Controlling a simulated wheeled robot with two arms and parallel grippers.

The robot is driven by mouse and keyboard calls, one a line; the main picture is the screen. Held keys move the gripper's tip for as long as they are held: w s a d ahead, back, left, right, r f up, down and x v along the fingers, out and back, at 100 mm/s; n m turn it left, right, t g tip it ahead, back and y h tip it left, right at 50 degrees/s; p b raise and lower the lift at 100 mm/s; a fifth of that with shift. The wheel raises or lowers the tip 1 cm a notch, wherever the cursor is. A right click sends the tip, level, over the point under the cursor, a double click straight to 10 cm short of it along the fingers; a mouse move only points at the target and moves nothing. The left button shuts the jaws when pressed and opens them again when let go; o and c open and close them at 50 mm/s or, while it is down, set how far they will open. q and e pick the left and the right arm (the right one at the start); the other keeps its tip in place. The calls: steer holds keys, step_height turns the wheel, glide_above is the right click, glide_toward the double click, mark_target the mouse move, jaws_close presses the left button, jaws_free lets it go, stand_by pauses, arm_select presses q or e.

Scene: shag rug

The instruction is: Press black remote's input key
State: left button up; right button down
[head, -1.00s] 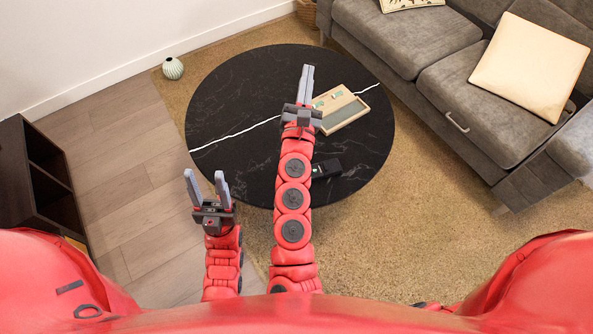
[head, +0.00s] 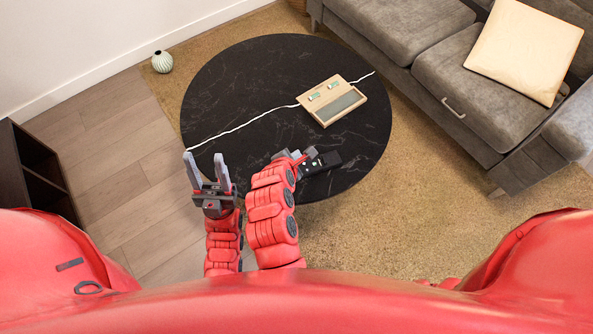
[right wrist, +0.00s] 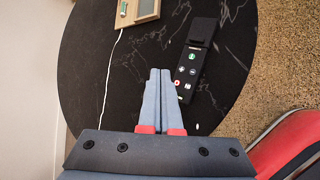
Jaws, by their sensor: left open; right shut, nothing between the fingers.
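The black remote (head: 327,163) lies on the round black table near its front edge. In the right wrist view the remote (right wrist: 196,58) shows a green key, several pale keys and a red mark at its near end; labels are too small to read. My right gripper (head: 310,153) is shut and empty, partly covering the remote's left end in the head view. In the right wrist view my right gripper's fingertips (right wrist: 160,72) are left of the remote; contact cannot be told. My left gripper (head: 206,156) is open and empty, left of the right arm.
A wooden tray-like box (head: 327,88) holds small items farther back on the black table (head: 235,80). A white cord (head: 240,128) crosses the tabletop. A grey sofa (head: 430,90) stands right, a dark shelf (head: 35,165) left. The table's left part is clear.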

steer(key=shift+f, duration=0.1)
step_height(320, 180, down, 8)
steer(key=b, duration=0.5)
steer(key=shift+d, duration=0.1)
steer(key=shift+f+b, duration=0.35)
steer(key=shift+b, duration=0.15)
stand_by(1.5)
steer(key=shift+f+b, duration=0.45)
steer(key=shift+b, duration=0.25)
steer(key=shift+f+b, duration=0.35)
steer(key=shift+b, duration=0.15)
stand_by(0.4)
steer(key=shift+r, duration=0.8)
